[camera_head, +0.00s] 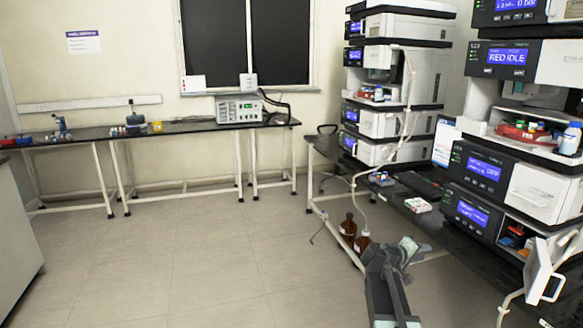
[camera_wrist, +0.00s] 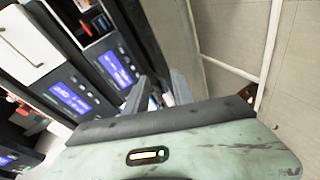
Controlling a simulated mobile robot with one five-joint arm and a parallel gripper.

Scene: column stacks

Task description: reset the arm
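My arm (camera_head: 385,290) reaches up from the bottom of the head view, in front of the right-hand bench. My gripper (camera_head: 408,248) is at its far end, over the floor beside the bench edge. In the wrist view, my gripper (camera_wrist: 160,90) shows two grey fingers standing apart behind its pale green body. Nothing is seen held between them, though the body hides their lower parts.
Stacked instruments (camera_head: 485,170) with blue screens stand on the dark right-hand bench (camera_head: 440,222). A small white box (camera_head: 418,205) lies near its edge. Brown bottles (camera_head: 348,228) stand on the floor beneath. An open white door (camera_head: 540,272) juts out at lower right. The middle floor (camera_head: 200,250) is clear.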

